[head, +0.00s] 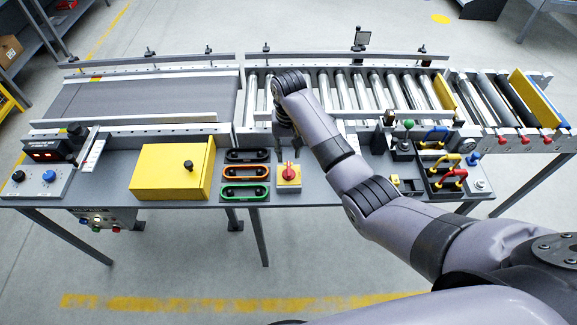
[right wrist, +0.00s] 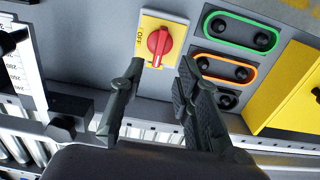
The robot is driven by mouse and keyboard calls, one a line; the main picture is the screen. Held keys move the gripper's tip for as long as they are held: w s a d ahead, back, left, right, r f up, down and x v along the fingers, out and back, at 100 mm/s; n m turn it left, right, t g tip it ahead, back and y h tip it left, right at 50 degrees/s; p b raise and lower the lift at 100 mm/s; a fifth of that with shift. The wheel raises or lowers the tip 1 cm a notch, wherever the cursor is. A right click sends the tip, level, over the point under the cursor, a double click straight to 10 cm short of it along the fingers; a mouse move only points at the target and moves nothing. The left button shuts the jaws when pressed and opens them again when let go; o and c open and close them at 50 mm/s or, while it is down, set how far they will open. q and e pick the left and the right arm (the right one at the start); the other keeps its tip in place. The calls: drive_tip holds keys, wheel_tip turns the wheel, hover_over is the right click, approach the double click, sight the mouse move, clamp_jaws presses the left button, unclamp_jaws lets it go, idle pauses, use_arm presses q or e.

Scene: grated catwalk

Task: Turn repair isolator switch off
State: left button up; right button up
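The repair isolator switch is a red rotary knob (head: 289,170) on a yellow plate (head: 289,184), mounted on the front of the grey bench. In the right wrist view, the red knob (right wrist: 159,46) and plate (right wrist: 175,26) show upper centre, with "OFF" lettering at the plate's left side. My right gripper (right wrist: 160,74) is open and empty; its two dark fingers point towards the switch, apart from the knob. My left gripper is not in view.
Left of the switch are green, orange and dark oblong handles (head: 246,172) and a yellow box (head: 172,171). A roller conveyor (head: 345,92) and belt (head: 145,100) run behind. A holder with coloured handles (head: 446,172) stands to the right.

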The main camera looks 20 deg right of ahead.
sight(289, 168)
wheel_tip(289, 168, down, 8)
drive_tip(key=shift+f, duration=0.2)
clamp_jaws()
idle(0.4)
